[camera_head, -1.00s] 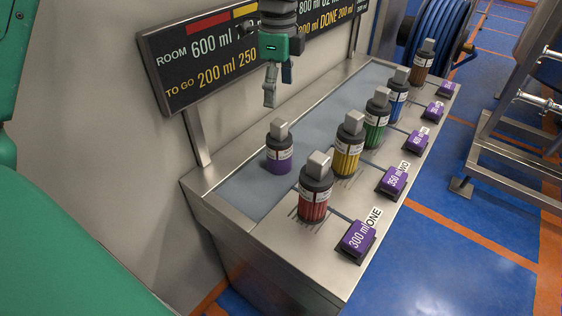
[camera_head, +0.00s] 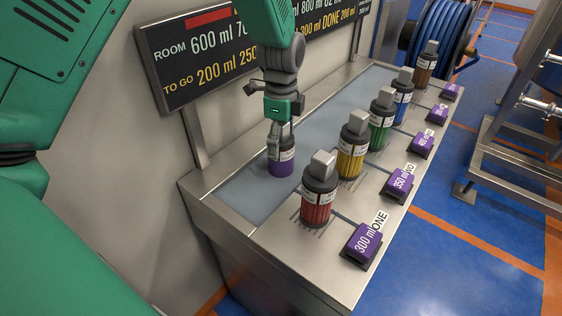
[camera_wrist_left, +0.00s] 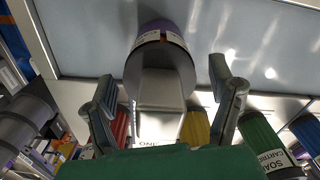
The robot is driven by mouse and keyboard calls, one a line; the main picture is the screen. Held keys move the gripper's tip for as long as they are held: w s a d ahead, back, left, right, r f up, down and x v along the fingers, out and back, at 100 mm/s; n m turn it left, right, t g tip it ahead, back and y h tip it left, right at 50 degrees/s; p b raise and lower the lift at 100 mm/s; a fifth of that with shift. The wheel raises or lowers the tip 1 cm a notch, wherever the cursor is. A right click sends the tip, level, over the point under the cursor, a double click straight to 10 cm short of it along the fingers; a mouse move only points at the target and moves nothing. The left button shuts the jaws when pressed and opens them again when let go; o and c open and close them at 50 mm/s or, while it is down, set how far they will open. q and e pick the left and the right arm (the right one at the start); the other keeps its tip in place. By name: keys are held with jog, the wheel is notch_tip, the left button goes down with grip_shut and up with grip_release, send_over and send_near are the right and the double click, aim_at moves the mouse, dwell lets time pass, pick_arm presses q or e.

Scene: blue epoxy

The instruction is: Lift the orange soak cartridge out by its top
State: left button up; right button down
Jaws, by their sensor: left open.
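An orange-brown cartridge (camera_head: 425,66) with a grey top stands upright at the far end of the row on the steel bench. My left gripper (camera_head: 281,142) is far from it, at the near end, over a purple cartridge (camera_head: 281,167) standing on the blue-grey recessed strip. In the left wrist view, my left gripper (camera_wrist_left: 170,100) is open, with its fingers on either side of the purple cartridge's grey top block (camera_wrist_left: 161,88). I cannot tell whether they touch it. My right gripper is not in view.
Red (camera_head: 318,205), yellow (camera_head: 352,160), green (camera_head: 381,125) and blue (camera_head: 402,95) cartridges stand in a row along the bench. Purple label blocks (camera_head: 362,245) line its right edge. A dark sign (camera_head: 205,55) stands behind the gripper. The recessed strip (camera_head: 245,200) is otherwise bare.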

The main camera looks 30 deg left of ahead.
pick_arm(q)
jog(key=shift+w+a+f, duration=0.1)
jog(key=shift+f, duration=0.65)
jog(key=shift+r, duration=0.1)
jog(key=c, duration=0.4)
jog(key=shift+d, duration=0.2)
grip_shut()
